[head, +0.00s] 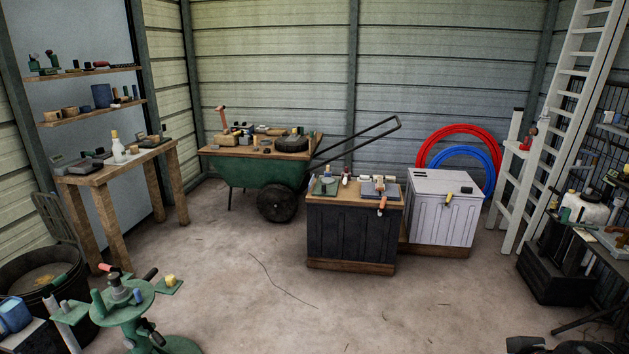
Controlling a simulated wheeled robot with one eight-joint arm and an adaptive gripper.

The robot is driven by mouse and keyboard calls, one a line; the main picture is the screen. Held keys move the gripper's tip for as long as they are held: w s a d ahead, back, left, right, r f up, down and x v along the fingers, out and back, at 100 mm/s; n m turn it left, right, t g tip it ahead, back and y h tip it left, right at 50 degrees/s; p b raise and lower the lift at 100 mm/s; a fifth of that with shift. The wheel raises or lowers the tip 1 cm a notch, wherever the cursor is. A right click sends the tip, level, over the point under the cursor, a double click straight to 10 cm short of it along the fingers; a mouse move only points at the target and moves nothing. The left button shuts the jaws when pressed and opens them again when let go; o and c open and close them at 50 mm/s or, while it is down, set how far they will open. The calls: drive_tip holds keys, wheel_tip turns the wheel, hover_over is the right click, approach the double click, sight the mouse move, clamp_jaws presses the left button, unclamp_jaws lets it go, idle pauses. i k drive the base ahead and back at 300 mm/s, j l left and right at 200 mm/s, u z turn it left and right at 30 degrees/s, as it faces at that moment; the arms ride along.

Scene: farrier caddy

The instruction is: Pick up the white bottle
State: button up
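A white bottle (117,147) with a yellowish top stands upright on the wooden bench (100,178) at the left, near the bench's middle. Nothing touches it that I can make out. A smaller, whitish bottle-like thing (345,172) with a dark red top stands on the wooden top of the dark cabinet (350,233); it is too small to tell exactly.
Dark and tan items flank the bottle on the bench. A green stand (135,318) and a dark tub (20,272) stand before the bench. A green wheelbarrow (250,172) is behind. An unclear black shape (570,347) is cut off bottom right.

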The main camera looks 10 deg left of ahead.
sight(119, 152)
drive_tip(key=i+j+u, duration=0.1)
drive_tip(key=i+u, duration=0.15)
drive_tip(key=i, duration=0.3)
drive_tip(key=i+u, duration=0.25)
drive_tip(key=i, duration=0.25)
drive_tip(key=i+l+u, duration=0.25)
drive_tip(key=i, duration=0.25)
drive_tip(key=i+l+u, duration=0.1)
drive_tip(key=i+u, duration=0.15)
drive_tip(key=i, duration=0.3)
drive_tip(key=i+j+u, duration=0.15)
drive_tip(key=i, duration=0.4)
drive_tip(key=i+u, duration=0.2)
drive_tip(key=i, duration=0.3)
drive_tip(key=i+l+u, duration=0.15)
drive_tip(key=i, duration=0.4)
drive_tip(key=i+u, duration=0.15)
drive_tip(key=i, duration=0.35)
drive_tip(key=i+l+u, duration=0.2)
drive_tip(key=i, duration=0.35)
drive_tip(key=i+u, duration=0.25)
drive_tip(key=i, duration=0.2)
drive_tip(key=i+l+u, duration=0.3)
drive_tip(key=i, duration=0.15)
drive_tip(key=j, duration=0.1)
